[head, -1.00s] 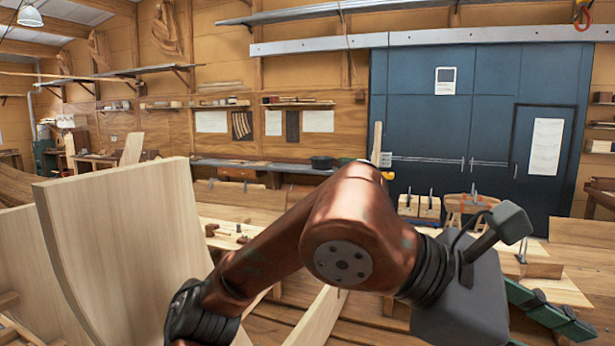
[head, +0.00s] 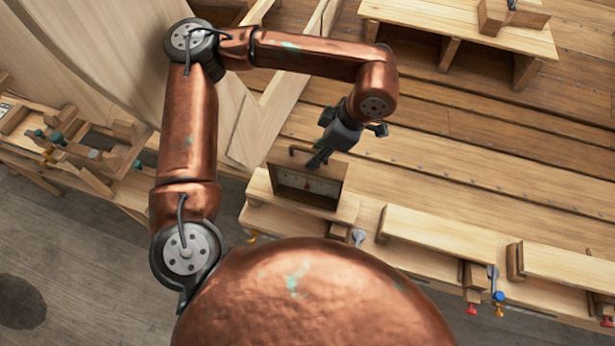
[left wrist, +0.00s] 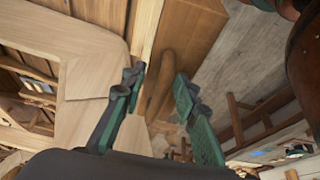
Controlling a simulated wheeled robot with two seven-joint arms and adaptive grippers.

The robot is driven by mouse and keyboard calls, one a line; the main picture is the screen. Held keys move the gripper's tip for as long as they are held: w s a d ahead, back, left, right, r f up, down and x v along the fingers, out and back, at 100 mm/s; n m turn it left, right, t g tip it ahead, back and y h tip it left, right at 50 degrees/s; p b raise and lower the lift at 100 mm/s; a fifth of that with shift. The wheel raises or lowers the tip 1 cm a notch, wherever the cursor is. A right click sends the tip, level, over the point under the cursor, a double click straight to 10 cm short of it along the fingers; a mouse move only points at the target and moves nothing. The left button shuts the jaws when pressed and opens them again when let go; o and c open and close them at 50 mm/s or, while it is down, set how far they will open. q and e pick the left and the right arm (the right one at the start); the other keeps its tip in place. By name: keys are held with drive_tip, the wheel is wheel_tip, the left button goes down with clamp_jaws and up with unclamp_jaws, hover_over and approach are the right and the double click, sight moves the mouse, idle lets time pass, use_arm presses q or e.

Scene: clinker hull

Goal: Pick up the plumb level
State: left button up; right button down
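The plumb level (head: 308,187) looks like an upright dark wooden frame with a pale dial face and a handle-like top bar. It stands on a light plank in the middle of the head view. My left gripper (head: 318,160) is just above it, at its top edge. In the left wrist view my left gripper (left wrist: 155,98) has its two green fingers spread apart. A rounded brown wooden bar (left wrist: 163,85) shows between and beyond them, beside a brown wooden panel (left wrist: 192,38). I cannot tell whether the fingers touch the bar. My right gripper is out of view.
Light wooden blocks (head: 440,235) and clamps (head: 493,280) line the plank to the right. A raised wooden bench (head: 460,28) stands at the back. A large curved plank (head: 100,50) rises at the left. Grey floor (head: 90,260) is open at lower left.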

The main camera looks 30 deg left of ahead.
sight(307, 176)
use_arm(q)
drive_tip(key=shift+p+x, duration=0.55)
drive_tip(key=shift+x, duration=1.3)
drive_tip(key=shift+s+a, duration=0.1)
drive_tip(key=shift+c, duration=0.6)
clamp_jaws()
